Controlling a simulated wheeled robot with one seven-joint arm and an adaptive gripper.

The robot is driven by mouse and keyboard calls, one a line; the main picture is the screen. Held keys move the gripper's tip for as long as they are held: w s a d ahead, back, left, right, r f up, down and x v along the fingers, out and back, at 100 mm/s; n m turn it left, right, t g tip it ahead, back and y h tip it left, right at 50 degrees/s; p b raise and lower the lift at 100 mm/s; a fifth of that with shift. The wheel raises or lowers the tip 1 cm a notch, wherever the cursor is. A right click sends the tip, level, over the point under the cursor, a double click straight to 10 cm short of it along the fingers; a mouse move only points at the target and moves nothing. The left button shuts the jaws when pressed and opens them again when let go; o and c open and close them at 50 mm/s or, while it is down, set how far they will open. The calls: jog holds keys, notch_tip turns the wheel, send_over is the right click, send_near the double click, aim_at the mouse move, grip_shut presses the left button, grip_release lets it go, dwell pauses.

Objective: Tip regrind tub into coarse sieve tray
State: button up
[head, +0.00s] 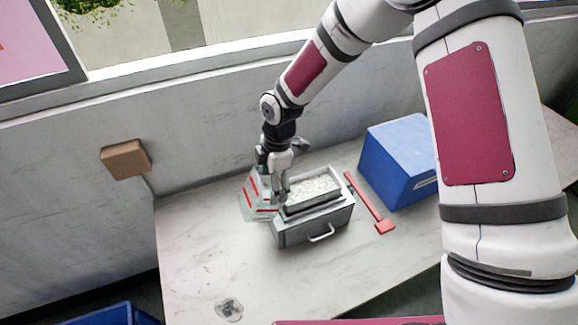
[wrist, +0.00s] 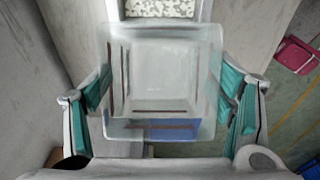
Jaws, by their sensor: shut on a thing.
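The regrind tub (head: 256,201) is clear with red stripes and hangs tilted at the left side of the sieve tray. My gripper (head: 272,182) is shut on it. In the wrist view the tub (wrist: 165,75) sits between the teal finger pads, and I see no granules in it. The coarse sieve tray (head: 340,184) is a grey rectangular tray on a grey box with a handle. Pale speckled granules (head: 314,190) lie in it; they also show at the top of the wrist view (wrist: 160,8). My gripper partly hides the tray's left end.
A red long-handled tool (head: 367,200) lies just right of the tray. A blue bin (head: 397,160) stands beyond it. A small round metal piece (head: 229,308) is near the front of the pale bench (head: 195,240). A brown block (head: 125,159) is on the wall. The bench's left part is clear.

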aim_at(255, 184)
jog(key=shift+s+a+r+t+h+b, duration=0.15)
jog(key=shift+s+a+t+h, duration=0.2)
jog(key=shift+a+h, duration=0.45)
jog(key=shift+s+a+r+t+h+b, duration=0.15)
jog(key=shift+a+t+h, duration=0.35)
jog(key=shift+h, duration=0.5)
jog(key=shift+s+a+r+t+h+b, duration=0.1)
jog(key=shift+s+a+t+h+b, duration=0.2)
jog(key=shift+a+h, duration=0.5)
jog(key=shift+d, duration=0.15)
jog(key=shift+r, duration=0.1)
jog(key=shift+r+p, duration=0.45)
jog(key=shift+r, duration=1.5)
